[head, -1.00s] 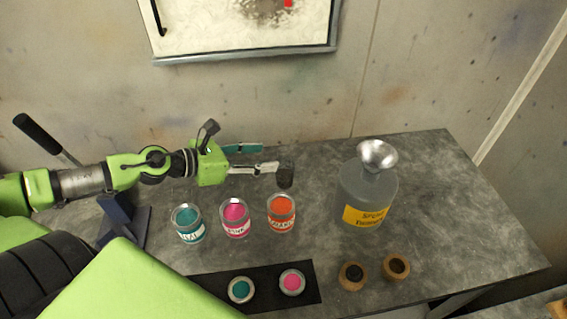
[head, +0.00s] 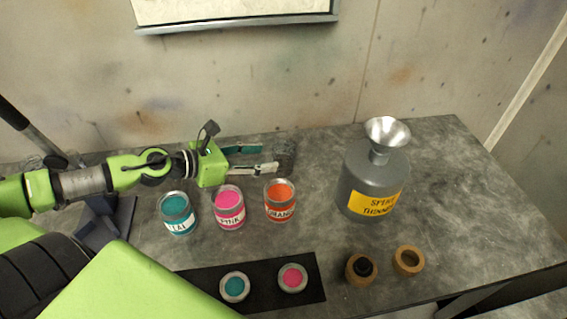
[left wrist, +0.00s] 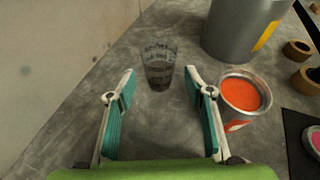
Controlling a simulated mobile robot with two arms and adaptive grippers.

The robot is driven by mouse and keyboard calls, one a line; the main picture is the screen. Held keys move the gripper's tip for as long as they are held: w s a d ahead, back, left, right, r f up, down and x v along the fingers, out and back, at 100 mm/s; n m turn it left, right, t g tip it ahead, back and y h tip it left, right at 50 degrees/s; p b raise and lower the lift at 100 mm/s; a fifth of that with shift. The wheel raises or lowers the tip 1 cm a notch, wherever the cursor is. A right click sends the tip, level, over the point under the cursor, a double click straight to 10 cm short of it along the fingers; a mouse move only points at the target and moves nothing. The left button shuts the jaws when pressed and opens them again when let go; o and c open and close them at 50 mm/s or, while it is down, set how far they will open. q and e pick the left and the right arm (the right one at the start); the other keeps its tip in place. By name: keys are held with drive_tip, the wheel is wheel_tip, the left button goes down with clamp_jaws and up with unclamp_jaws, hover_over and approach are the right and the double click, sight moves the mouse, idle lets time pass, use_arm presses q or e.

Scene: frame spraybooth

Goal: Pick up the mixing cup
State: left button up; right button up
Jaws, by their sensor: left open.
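The mixing cup (left wrist: 158,66) is a clear, greyish cup with dark markings, standing upright on the table in the left wrist view. In the head view it is a faint dark shape (head: 286,156) just off the fingertips. My left gripper (head: 270,158) is open and empty, low over the table and pointing right. In the left wrist view its fingers (left wrist: 160,84) are spread, with the cup ahead of the gap between the tips. My right gripper is not in view.
An orange can (head: 280,201) stands close to the left gripper's near finger, with pink (head: 229,207) and teal (head: 177,214) cans beside it. A grey thinner bottle (head: 373,185) with a funnel stands right. A black mat (head: 262,286) and wooden rings (head: 408,260) lie in front.

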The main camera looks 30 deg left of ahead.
sight(274, 154)
use_arm(q)
drive_tip(key=shift+x, duration=0.9)
drive_tip(key=shift+w+r+p, duration=0.2)
drive_tip(key=shift+w+p, duration=0.1)
drive_tip(key=shift+p, duration=0.15)
drive_tip(key=p+x, duration=0.2)
drive_tip(key=shift+w+d+f, duration=0.15)
drive_tip(key=shift+w+d, duration=0.05)
drive_tip(key=shift+w, duration=0.05)
drive_tip(key=shift+w+d+f+p, duration=0.35)
drive_tip(key=shift+w+f+p, duration=0.05)
drive_tip(key=shift+w+f, duration=0.1)
drive_tip(key=shift+w+d+f+p, duration=0.15)
drive_tip(key=shift+w+d+p, duration=0.2)
drive_tip(key=shift+w, duration=0.15)
drive_tip(key=x, duration=0.2)
drive_tip(key=p+x, duration=0.1)
drive_tip(key=x, duration=0.1)
drive_tip(key=shift+a+f, duration=0.1)
drive_tip(key=shift+f, duration=0.15)
drive_tip(key=shift+s, duration=0.1)
clamp_jaws()
